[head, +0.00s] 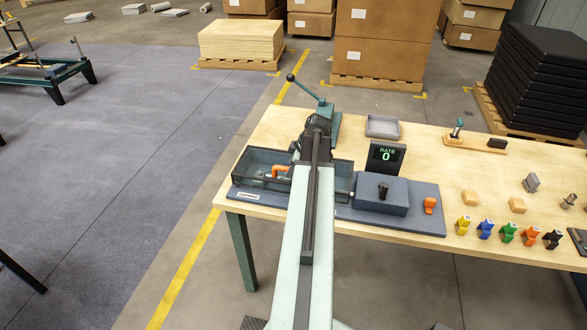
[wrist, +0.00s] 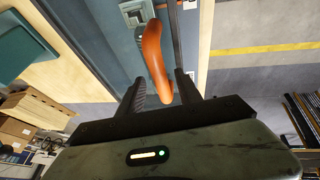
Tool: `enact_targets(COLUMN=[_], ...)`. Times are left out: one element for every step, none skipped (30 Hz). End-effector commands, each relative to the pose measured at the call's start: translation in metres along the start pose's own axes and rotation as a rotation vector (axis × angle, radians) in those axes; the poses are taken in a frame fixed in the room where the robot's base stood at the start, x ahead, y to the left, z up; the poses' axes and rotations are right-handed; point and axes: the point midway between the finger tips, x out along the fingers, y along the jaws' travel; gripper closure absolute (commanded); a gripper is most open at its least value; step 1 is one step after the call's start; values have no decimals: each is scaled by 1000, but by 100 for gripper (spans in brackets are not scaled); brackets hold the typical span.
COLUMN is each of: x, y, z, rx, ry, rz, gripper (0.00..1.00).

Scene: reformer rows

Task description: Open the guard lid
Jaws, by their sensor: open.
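The guard lid (head: 258,181) is a dark see-through cover on a low box at the left of the table. It appears to lie flat and closed, partly hidden behind my arm in the head view. Its orange handle (head: 282,171) stands up near the arm. In the wrist view the orange handle (wrist: 156,55) reaches into the space between the fingers of my gripper (wrist: 158,78). The jaws are open, one finger on each side of the handle, and I see no grip on it. The fingertips are hard to make out in the head view.
A grey block with a black knob (head: 381,195) and a display reading 0 (head: 386,156) stand right of my arm. A teal lever with a ball end (head: 307,88) rises behind the box. Several coloured pieces (head: 485,229) stand at the right front.

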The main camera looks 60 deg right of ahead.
Motion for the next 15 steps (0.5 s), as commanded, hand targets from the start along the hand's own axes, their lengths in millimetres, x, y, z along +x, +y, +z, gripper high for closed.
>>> enact_targets(x=[0, 0, 0, 0, 0, 0, 0, 0, 0, 0, 0, 0, 0, 0, 0], y=[0, 0, 0, 0, 0, 0, 0, 0, 0, 0, 0, 0, 0, 0, 0], z=[0, 0, 0, 0, 0, 0, 0, 0, -1, -1, -1, -1, -1, -1, -1], rx=[0, 0, 0, 0, 0, 0, 0, 0, -1, -1, -1, -1, -1, -1, -1], ry=[0, 0, 0, 0, 0, 0, 0, 0, 0, 0, 0, 0, 0, 0, 0], rz=[0, 0, 0, 0, 0, 0, 0, 0, 0, 0, 0, 1, 1, 1, 1], gripper=[64, 73, 84, 92, 100, 100, 100, 100, 100, 100, 100, 100, 100, 100, 100])
